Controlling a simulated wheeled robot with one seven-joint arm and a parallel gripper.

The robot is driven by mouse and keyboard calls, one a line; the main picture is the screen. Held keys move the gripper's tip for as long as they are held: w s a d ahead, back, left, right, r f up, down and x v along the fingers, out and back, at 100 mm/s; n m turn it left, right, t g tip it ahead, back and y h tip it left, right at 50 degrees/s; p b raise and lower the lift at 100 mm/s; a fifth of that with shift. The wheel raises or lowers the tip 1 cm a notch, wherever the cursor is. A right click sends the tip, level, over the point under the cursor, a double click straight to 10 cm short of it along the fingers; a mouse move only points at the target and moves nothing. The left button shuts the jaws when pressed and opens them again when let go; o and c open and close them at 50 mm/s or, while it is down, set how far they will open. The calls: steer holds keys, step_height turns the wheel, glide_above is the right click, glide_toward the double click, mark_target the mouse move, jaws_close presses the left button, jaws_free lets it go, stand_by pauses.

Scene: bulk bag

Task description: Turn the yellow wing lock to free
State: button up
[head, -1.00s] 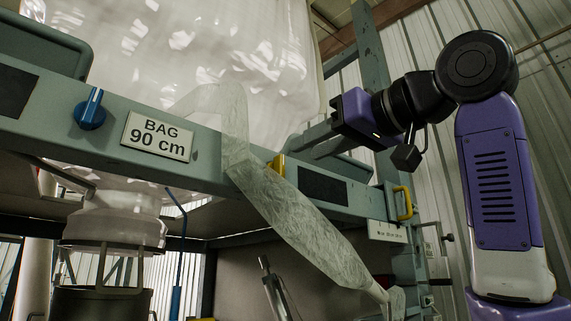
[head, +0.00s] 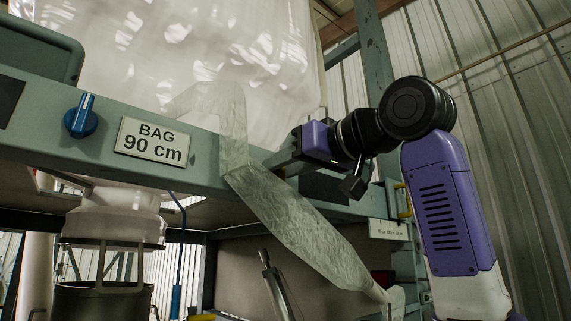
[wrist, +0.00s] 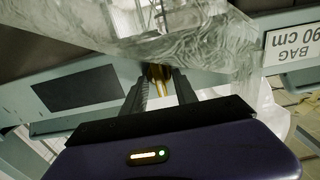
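The yellow wing lock (wrist: 159,84) shows in the wrist view on the grey-green beam, beside the translucent strap. In the head view my gripper and the strap hide it. My gripper (wrist: 162,76) has its two fingers apart on either side of the lock, with a narrow gap visible. I cannot tell whether they touch it. In the head view my gripper (head: 275,165) reaches in from the right, its fingertips at the beam just right of the strap.
The translucent strap (head: 290,222) hangs across the beam (head: 210,160) close to my fingers. A blue knob (head: 81,117) and the BAG 90 cm sign (head: 154,142) sit further left. The large white bag (head: 200,50) is above; a dark panel (wrist: 78,90) is beside the lock.

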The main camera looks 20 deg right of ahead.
jaws_close()
steer(key=shift+m, duration=0.3)
steer(key=m+b, duration=0.1)
steer(key=m, duration=0.2)
steer(key=shift+m, duration=0.3)
steer(key=m, duration=0.4)
steer(key=shift+d+m+b, duration=0.15)
steer(key=shift+m+b, duration=0.15)
steer(key=shift+b, duration=0.05)
steer(key=m, duration=0.4)
steer(key=shift+f+m+b, duration=0.15)
steer(key=shift+m+b, duration=0.15)
steer(key=shift+w+d+f+m, duration=0.1)
steer(key=shift+d+m, duration=0.05)
steer(key=shift+m, duration=2.15)
